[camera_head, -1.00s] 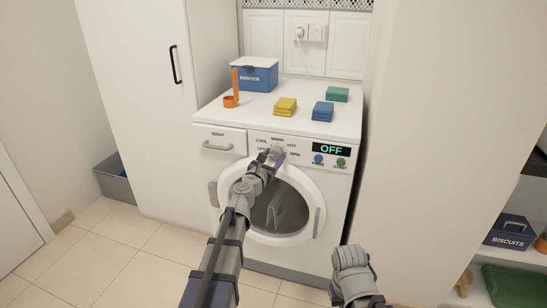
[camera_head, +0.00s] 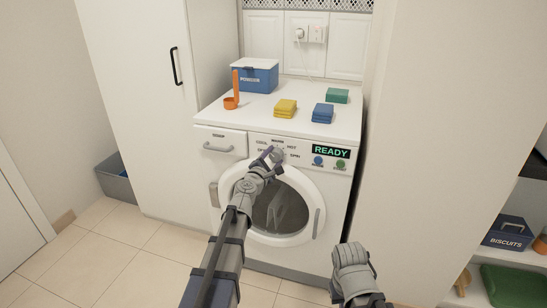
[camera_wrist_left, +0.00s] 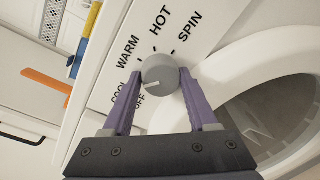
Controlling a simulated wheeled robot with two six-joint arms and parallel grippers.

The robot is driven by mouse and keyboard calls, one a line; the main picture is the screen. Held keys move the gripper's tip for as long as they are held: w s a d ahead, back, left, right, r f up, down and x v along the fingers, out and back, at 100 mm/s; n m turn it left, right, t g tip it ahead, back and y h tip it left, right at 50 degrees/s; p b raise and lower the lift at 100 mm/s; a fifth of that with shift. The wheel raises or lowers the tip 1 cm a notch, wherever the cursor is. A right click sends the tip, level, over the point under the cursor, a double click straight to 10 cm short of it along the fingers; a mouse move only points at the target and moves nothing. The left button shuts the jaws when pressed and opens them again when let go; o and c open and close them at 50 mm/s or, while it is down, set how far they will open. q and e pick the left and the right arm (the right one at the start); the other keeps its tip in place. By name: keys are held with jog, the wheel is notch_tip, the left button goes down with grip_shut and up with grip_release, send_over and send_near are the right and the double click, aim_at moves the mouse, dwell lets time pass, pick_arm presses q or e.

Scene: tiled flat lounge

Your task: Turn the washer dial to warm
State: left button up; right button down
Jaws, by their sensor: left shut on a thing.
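The washer (camera_head: 300,150) stands ahead, its round door shut. Its grey dial (camera_wrist_left: 160,72) sits on the front panel, with COOL, WARM, HOT, SPIN and OFF printed around it. The dial's white mark points left and slightly down in the left wrist view, toward the COOL side. My left gripper (camera_wrist_left: 160,88) is shut on the dial, one purple finger on each side; it also shows in the head view (camera_head: 270,155). The display (camera_head: 331,151) reads READY. My right arm's grey wrist is low in the head view; its fingers cannot be made out.
On the washer top are a blue powder box (camera_head: 255,76), an orange scoop (camera_head: 232,102), yellow sponges (camera_head: 285,108), blue sponges (camera_head: 322,112) and a green one (camera_head: 337,96). Tall white cabinet sides flank the washer. The tiled floor (camera_head: 130,262) in front left is clear.

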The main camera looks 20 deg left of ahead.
pick_arm(q)
jog(key=m, duration=0.4)
jog(key=shift+d+y, duration=0.1)
jog(key=shift+y, duration=0.2)
jog(key=shift+m+y+p, duration=0.3)
jog(key=shift+m, duration=1.9)
jog(key=o, duration=1.4)
jog(key=shift+r, duration=0.1)
